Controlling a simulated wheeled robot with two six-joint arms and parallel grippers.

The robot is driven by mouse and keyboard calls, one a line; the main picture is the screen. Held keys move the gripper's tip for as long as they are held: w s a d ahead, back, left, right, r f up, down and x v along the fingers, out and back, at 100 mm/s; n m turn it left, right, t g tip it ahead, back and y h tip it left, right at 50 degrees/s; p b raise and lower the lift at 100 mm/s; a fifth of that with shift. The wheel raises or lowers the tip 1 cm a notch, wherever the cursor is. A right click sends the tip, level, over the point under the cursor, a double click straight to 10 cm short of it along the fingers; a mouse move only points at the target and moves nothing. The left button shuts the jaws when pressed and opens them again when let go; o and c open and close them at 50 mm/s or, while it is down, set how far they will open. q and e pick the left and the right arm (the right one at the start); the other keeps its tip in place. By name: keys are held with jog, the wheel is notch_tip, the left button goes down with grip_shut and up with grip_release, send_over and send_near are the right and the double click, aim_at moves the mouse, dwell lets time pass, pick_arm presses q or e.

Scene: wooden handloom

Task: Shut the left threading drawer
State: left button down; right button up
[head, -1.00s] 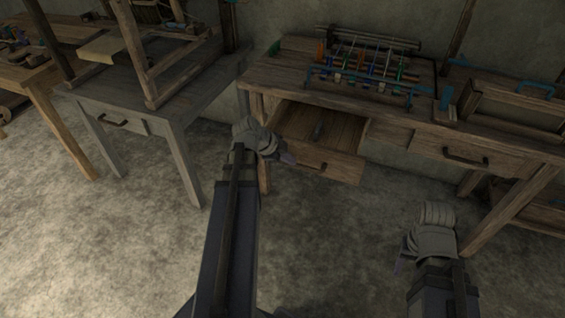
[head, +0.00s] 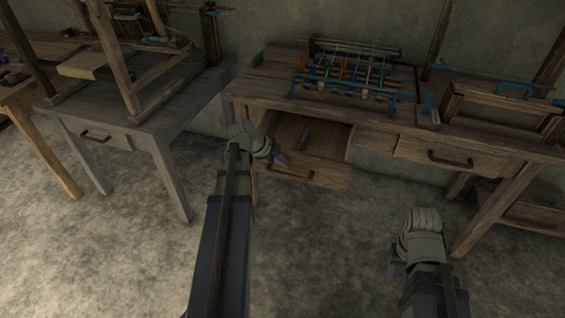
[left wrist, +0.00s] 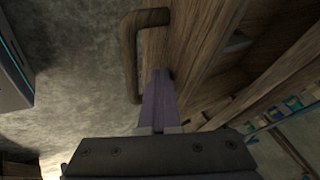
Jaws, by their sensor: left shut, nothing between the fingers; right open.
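The left threading drawer (head: 318,174) sticks out of the wooden bench, with its dark handle (head: 292,172) on the front board. Its open inside shows between the front board and the bench. My left gripper (head: 281,160) is shut and empty at the left part of the drawer front. In the left wrist view the shut fingers (left wrist: 158,100) reach the drawer's front board beside the handle (left wrist: 130,50); whether they touch it I cannot tell. My right gripper (head: 394,258) hangs over the floor in front of the bench, right of the drawer; its fingers are mostly hidden by its wrist.
The bench top carries a threading frame (head: 352,72) with coloured pieces. A second drawer (head: 440,152) at the right is shut. A grey table (head: 150,115) stands to the left. The floor in front is clear.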

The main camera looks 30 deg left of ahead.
pick_arm(q)
jog(key=w+a, duration=0.1)
jog(key=w, duration=0.5)
jog(key=w+a, duration=0.2)
jog(key=w, duration=0.5)
jog(key=w+a, duration=0.2)
jog(key=w, duration=0.5)
jog(key=shift+w, duration=0.1)
jog(key=shift+d, duration=0.15)
